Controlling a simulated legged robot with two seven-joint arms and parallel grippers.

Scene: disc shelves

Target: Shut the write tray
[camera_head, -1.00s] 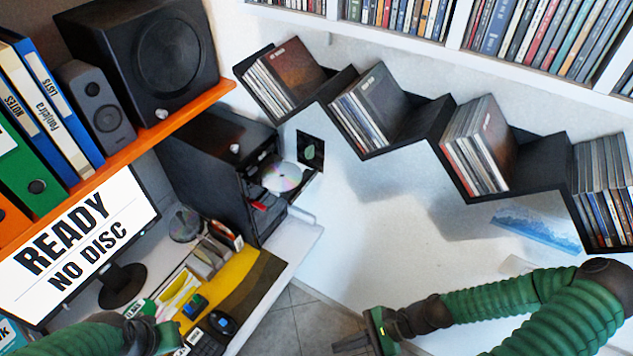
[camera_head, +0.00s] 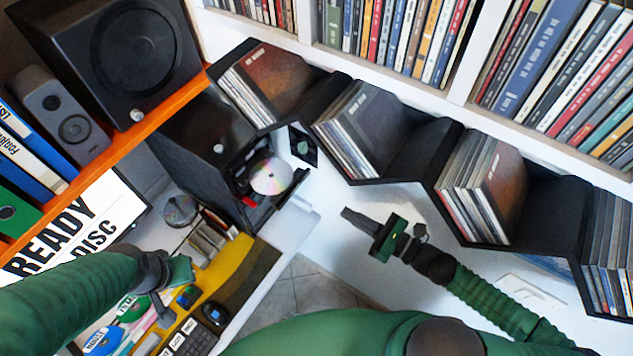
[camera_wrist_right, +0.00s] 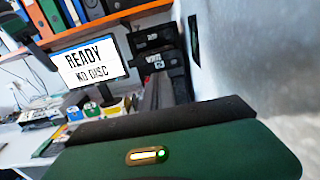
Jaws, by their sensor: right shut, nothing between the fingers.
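The black computer tower (camera_head: 207,143) stands on the desk below the orange shelf. A tray holding a shiny disc (camera_head: 271,177) sticks out of its front; I cannot read a label that names it the write tray. The tower's front also shows in the right wrist view (camera_wrist_right: 160,48), partly behind my gripper.
The monitor (camera_head: 75,235) reads READY and DISC; the right wrist view shows READY NO DISC. A black zigzag shelf (camera_head: 405,155) with discs runs along the wall above my right gripper. A disc spindle (camera_head: 179,209) and a mouse (camera_head: 215,314) are on the desk. White wall space lies around my right gripper.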

